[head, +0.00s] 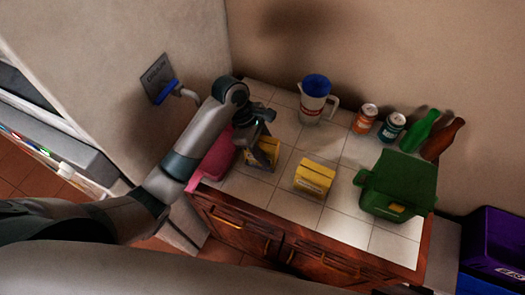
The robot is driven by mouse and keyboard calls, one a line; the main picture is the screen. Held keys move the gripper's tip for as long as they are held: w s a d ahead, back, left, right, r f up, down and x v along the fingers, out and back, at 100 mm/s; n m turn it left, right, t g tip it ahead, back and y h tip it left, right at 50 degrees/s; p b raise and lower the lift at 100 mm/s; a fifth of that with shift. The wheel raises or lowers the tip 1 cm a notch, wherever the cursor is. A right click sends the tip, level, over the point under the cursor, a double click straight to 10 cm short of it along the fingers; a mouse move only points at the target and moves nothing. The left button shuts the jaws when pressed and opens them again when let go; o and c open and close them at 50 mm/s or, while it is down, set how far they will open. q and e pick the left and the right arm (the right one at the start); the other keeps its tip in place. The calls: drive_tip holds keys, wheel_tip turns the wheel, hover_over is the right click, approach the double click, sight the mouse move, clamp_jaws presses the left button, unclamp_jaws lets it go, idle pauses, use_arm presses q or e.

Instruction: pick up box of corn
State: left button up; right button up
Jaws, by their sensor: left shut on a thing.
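A small yellow box (272,148) is between the fingers of my left gripper (262,158), over the left part of the white tiled counter. The gripper is shut on this box and hides part of it. I cannot tell whether the box touches the counter. A second yellow box (314,177) stands on the counter to the right, apart from the gripper. The print on both boxes is too small to read, so I cannot tell which is corn. My right gripper is not in view.
A pink item (217,157) lies left of the gripper. A pitcher (313,103), two cans (365,119) (392,127), a green bottle (421,128) and a brown bottle (443,140) stand along the back. A green bin (398,181) stands at right. The counter's front middle (290,206) is clear.

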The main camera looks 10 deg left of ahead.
sight(268, 145)
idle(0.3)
use_arm(q)
drive_tip(key=shift+r+b, duration=0.1)
drive_tip(key=shift+b, duration=0.85)
wheel_tip(268, 145, up, 2)
drive_tip(key=p, duration=0.3)
drive_tip(key=shift+r, duration=0.15)
drive_tip(key=shift+s+d+r+p, duration=0.1)
drive_tip(key=shift+s+r+p, duration=0.05)
drive_tip(key=shift+r, duration=0.5)
drive_tip(key=shift+s+d+r+p, duration=0.1)
drive_tip(key=shift+s+r+p, duration=0.05)
drive_tip(key=shift+r, duration=0.45)
drive_tip(key=s+d+r, duration=0.3)
drive_tip(key=s+r, duration=0.3)
drive_tip(key=s, duration=0.4)
drive_tip(key=shift+s+r, duration=0.3)
drive_tip(key=shift+f, duration=0.15)
